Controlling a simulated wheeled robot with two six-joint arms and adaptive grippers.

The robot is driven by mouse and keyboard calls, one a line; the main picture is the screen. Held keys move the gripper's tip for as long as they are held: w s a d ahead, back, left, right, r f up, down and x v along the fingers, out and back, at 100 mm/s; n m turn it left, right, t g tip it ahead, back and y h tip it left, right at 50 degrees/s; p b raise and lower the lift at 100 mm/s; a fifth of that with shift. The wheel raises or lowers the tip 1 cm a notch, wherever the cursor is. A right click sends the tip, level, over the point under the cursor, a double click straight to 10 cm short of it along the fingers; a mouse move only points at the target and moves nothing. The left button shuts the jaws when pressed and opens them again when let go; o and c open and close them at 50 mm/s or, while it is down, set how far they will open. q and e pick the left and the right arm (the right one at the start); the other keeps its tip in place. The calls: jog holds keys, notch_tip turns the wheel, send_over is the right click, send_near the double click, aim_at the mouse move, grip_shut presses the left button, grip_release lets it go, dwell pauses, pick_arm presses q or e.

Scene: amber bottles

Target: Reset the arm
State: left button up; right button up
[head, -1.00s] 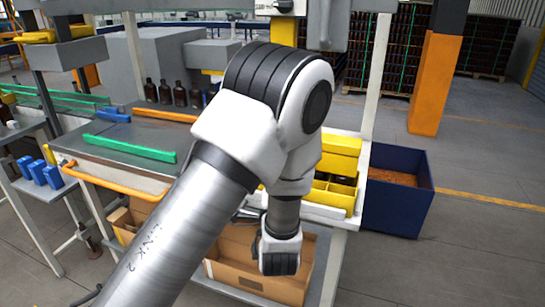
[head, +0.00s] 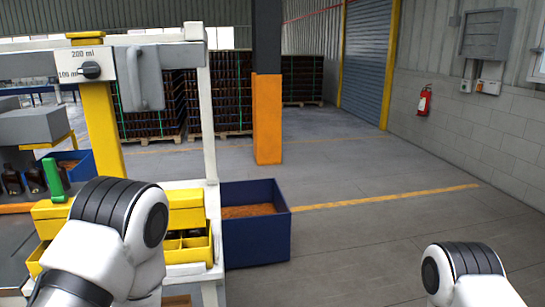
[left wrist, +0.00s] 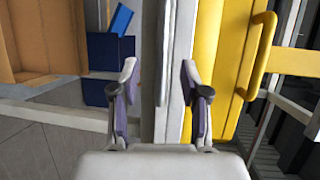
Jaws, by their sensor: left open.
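My left arm rises at the lower left of the head view, with a black-banded white joint (head: 120,215) in front of the yellow crate. Its gripper is out of that view. In the left wrist view my left gripper (left wrist: 159,75) is open, its two fingers well apart, with no object held. A whitish post (left wrist: 176,70) shows behind the gap between the fingers; I cannot tell how far off it is. My right arm (head: 465,270) shows only as a joint at the lower right of the head view. Its gripper is outside the picture.
A yellow crate (head: 190,252) with dark bottles stands at the bench's right end. A blue bin (head: 262,240) of brown bits is beside it. Amber bottles (head: 35,180) stand at the far left. Open floor (head: 370,235) lies to the right. A yellow panel (left wrist: 228,60) is close in the wrist view.

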pick_arm(q)
jog(key=s+d+f+n+g+h, duration=0.1)
jog(key=s+f+g+h, duration=0.1)
jog(key=s+f, duration=0.35)
jog(key=s+f+n+g+h, duration=0.1)
jog(key=s+f+g+h, duration=0.1)
jog(key=f, duration=0.7)
jog(key=s+d+f+n+g+h, duration=0.3)
jog(key=s+d+f+n+g, duration=0.1)
jog(key=s, duration=0.4)
jog(key=s+d+f+n+g+h, duration=0.3)
jog(key=s+d+f+n+g, duration=0.1)
jog(key=s, duration=0.5)
notch_tip(320, 180, down, 2)
jog(key=shift+d+n+g, duration=0.2)
jog(key=shift+n+g, duration=0.4)
jog(key=shift+n, duration=0.1)
